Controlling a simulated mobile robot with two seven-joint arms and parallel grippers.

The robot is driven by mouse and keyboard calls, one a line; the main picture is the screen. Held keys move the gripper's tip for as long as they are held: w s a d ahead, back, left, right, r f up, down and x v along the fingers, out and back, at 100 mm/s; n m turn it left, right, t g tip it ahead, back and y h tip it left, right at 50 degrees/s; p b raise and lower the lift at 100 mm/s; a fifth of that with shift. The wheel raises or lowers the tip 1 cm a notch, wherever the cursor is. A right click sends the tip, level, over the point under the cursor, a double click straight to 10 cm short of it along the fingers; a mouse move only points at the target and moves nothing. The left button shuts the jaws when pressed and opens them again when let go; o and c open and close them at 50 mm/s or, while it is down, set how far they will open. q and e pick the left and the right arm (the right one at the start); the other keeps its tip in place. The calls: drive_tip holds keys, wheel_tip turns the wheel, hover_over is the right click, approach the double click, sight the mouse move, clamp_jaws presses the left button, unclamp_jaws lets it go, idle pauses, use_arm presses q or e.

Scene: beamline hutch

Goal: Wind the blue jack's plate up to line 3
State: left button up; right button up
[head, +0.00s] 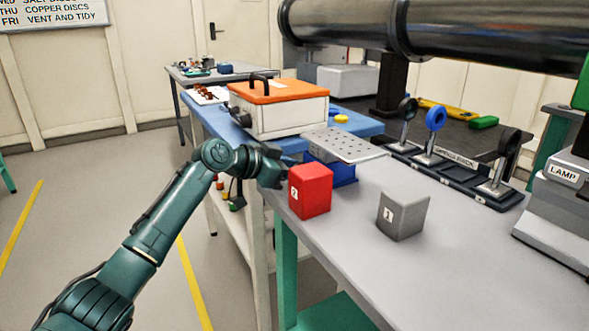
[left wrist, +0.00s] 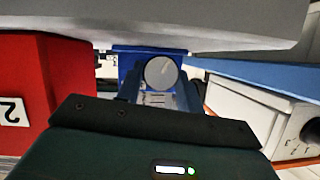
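The blue jack (head: 343,172) stands on the grey bench behind the red block, its perforated metal plate (head: 345,146) on top. In the left wrist view the blue jack body (left wrist: 125,68) has a round grey knob (left wrist: 160,72) facing me, under the grey plate (left wrist: 200,22). Small markings beside the jack are too small to read. My left gripper (head: 281,172) is at the jack's left side, at the bench edge. In the left wrist view its fingers (left wrist: 159,92) stand apart on either side of the knob, with no clear contact. My right gripper is not in view.
A red block (head: 310,192) marked 2 stands close beside my left gripper. A grey block (head: 403,214) is to the right. An orange-lidded case (head: 280,108) stands behind the jack, and an optics rack (head: 450,172) at the right.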

use_arm(q)
drive_tip(key=o, duration=0.4)
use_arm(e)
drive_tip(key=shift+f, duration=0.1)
use_arm(q)
drive_tip(key=p+v, duration=0.2)
drive_tip(key=v, duration=1.1)
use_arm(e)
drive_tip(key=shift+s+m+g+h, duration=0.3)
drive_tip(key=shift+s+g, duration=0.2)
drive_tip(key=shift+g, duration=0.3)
use_arm(q)
drive_tip(key=shift+c, duration=0.3)
